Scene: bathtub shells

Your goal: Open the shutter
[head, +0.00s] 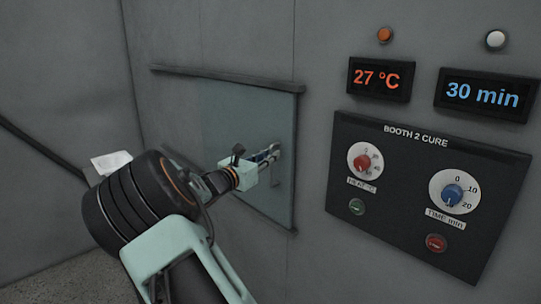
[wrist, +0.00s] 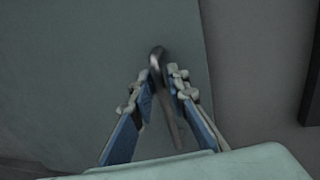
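The shutter (head: 225,125) is a smooth grey-green panel on the grey wall, under a dark rail. It covers its patch of wall, and its surface also fills much of the wrist view (wrist: 80,60). A dark, slim handle (wrist: 158,60) stands on it near its right edge. My gripper (head: 274,152) reaches the panel's right part in the head view. In the wrist view its two blue-and-grey fingers (wrist: 163,84) stand on either side of the handle, their tips close to it. Whether they press on it cannot be told.
To the right is a dark control panel (head: 400,200) with a red dial (head: 365,163), a blue dial (head: 453,195) and buttons. Above it are a 27 °C display (head: 381,79) and a 30 min display (head: 484,94). A dark rail (head: 228,78) runs along the shutter's top.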

